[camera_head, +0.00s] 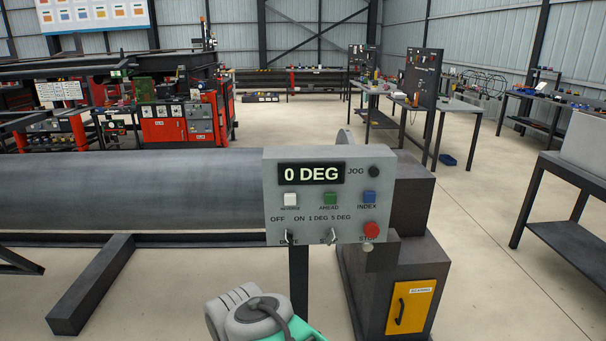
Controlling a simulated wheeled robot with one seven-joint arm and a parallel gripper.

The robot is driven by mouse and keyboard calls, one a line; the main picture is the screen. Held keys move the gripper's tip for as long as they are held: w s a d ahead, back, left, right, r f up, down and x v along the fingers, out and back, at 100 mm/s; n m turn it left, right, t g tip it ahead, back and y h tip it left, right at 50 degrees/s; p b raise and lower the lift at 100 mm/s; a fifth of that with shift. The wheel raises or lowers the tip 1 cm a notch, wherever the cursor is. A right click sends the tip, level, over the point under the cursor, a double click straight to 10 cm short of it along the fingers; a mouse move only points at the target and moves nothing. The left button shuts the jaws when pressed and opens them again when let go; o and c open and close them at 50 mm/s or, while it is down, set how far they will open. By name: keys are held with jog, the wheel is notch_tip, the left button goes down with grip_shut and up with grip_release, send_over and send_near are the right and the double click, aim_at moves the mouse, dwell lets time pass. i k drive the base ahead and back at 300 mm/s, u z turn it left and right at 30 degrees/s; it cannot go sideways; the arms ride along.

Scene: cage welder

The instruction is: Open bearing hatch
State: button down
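The bearing hatch (425,306) is a yellow panel with a small label at its top. It sits on the front of a dark brown metal housing (370,310) at the lower right. A black upright bar handle (401,309) is on the hatch's left part. The hatch looks closed, flush with the housing. Grey and teal links of my own arm show at the bottom middle, to the left of the housing and apart from the hatch in the picture. My gripper's fingers are not in view.
A grey control box (325,223) on a dark post (299,275) reads "0 DEG" and stands left of the hatch. A large grey pipe (130,190) runs left behind it. A dark beam (92,285) lies at left. A table (570,215) stands at right; floor between is clear.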

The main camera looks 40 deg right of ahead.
aim_at(410, 302)
jog(key=z, duration=2.4)
jog(key=i, duration=1.25)
jog(key=u, duration=0.65)
